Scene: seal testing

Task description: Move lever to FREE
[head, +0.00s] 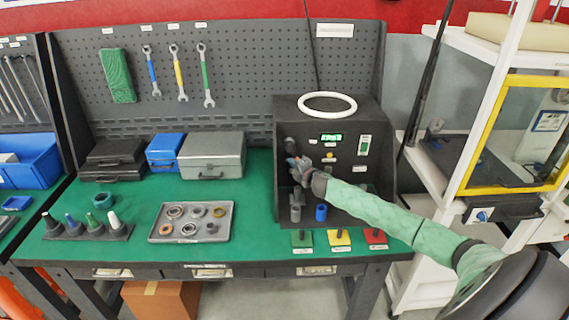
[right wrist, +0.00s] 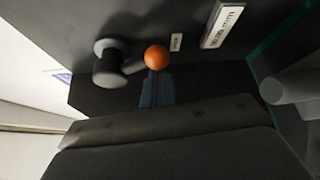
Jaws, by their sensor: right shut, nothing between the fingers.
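The black test machine (head: 350,200) stands at the right end of the green bench, with a green-lit display (head: 331,137) whose text is too small to read surely. My right gripper (head: 297,162) is at the left part of its front face, shut and empty. In the right wrist view an orange ball knob (right wrist: 156,57), seemingly the lever's end, sits just beyond my fingertips (right wrist: 157,88). A dark round knob or pivot (right wrist: 110,62) is to its left. I cannot tell whether the fingers touch the ball. In the head view the gripper mostly hides the lever. My left gripper is out of view.
Grey and blue cylinders (head: 321,212) stand in the machine's lower opening, below my gripper. Green, yellow and red plates (head: 339,238) lie along the bench front. A tray of rings (head: 160,234) lies left of the machine. A white shelf (head: 432,180) stands at right.

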